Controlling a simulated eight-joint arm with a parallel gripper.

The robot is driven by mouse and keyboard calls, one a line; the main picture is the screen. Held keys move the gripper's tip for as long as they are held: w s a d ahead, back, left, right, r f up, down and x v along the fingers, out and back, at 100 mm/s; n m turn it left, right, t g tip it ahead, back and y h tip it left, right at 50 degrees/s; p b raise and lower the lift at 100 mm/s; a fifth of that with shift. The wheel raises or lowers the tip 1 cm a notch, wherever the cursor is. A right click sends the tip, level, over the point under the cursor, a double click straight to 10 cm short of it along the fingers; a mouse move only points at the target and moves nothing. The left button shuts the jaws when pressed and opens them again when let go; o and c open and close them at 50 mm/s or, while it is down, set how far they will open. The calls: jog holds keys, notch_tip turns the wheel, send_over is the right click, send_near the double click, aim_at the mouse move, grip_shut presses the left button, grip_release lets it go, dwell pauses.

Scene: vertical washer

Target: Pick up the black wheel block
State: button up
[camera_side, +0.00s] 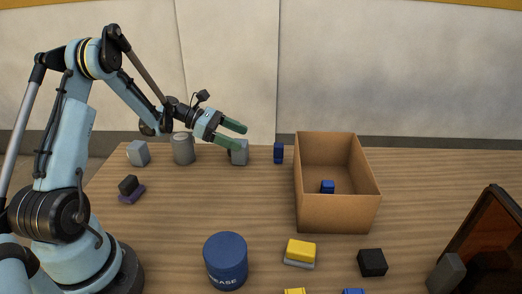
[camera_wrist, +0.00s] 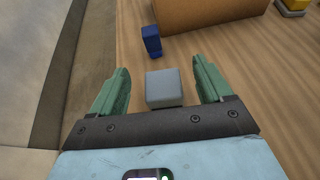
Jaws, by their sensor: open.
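My gripper (camera_side: 241,137) is open and empty at the back of the table, its green fingers pointing right. A grey block (camera_side: 240,155) is below and behind the fingers; a dark edge shows at its left side. In the wrist view the grey block (camera_wrist: 164,88) appears between the two open fingers (camera_wrist: 161,66), touching neither. No wheel shows clearly on any block. A plain black block (camera_side: 372,262) lies at the front right, far from my gripper. Another black block (camera_side: 128,184) rests on a purple block (camera_side: 133,195) at the left.
A cardboard box (camera_side: 338,214) holding a blue block (camera_side: 327,186) stands right of centre. A grey cylinder (camera_side: 183,148), a blue grease can (camera_side: 226,260) and a yellow-and-grey block (camera_side: 300,252) also stand about. The table's middle left is clear.

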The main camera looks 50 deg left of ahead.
aim_at(244, 143)
jog(key=f, duration=0.1)
jog(key=w+d+f, duration=0.1)
jog(key=shift+d+f, duration=0.2)
jog(key=shift+f, duration=0.15)
jog(key=shift+w+d+f, duration=0.25)
jog(key=shift+w+d, duration=0.15)
jog(key=shift+c, duration=0.3)
jog(key=c, duration=1)
jog(key=shift+r, duration=0.1)
jog(key=shift+c, duration=0.2)
